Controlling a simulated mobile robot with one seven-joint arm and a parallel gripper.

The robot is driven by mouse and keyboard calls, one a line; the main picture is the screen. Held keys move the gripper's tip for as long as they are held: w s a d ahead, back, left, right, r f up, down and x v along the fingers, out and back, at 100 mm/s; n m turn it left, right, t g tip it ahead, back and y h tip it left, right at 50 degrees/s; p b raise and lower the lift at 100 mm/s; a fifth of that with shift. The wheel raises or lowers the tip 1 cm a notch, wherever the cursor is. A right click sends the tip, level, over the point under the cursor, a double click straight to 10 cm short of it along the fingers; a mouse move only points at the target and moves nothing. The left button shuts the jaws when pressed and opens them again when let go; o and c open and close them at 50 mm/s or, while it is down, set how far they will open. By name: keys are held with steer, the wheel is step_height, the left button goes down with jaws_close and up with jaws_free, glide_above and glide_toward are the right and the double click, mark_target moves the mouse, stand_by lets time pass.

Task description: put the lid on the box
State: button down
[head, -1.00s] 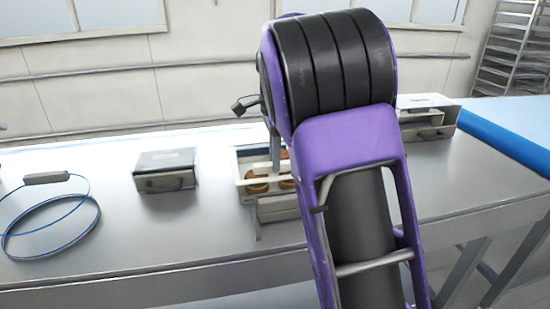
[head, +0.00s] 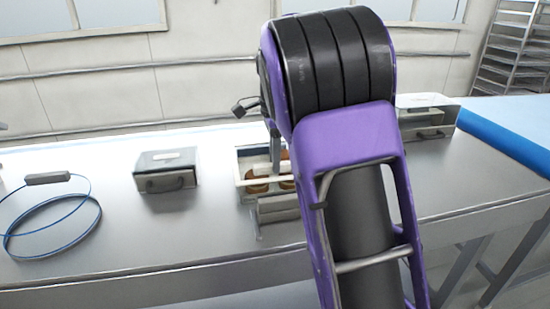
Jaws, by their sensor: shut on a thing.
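The open box (head: 280,211) stands on the metal table near the middle of the head view, with brown round things (head: 257,187) inside. Its right side is hidden behind my purple arm. My gripper (head: 275,158) reaches down at the box and is mostly hidden by my arm. It is shut on a thin pale piece, seemingly the lid (head: 262,168), over the box opening. The lid's outline is partly hidden, and I cannot tell whether it touches the rim.
A closed grey box with a handle (head: 166,181) stands to the left. A coil of blue cable (head: 60,232) lies at far left. Another box with a white top (head: 428,117) stands at the right behind my arm, near a blue roll (head: 506,140). The table front is clear.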

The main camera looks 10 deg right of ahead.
steer(key=shift+f, duration=0.1)
steer(key=shift+c, duration=0.9)
jaws_free()
step_height(320, 180, up, 5)
steer(key=p, duration=0.4)
steer(key=shift+p, duration=0.3)
steer(key=shift+r, duration=1)
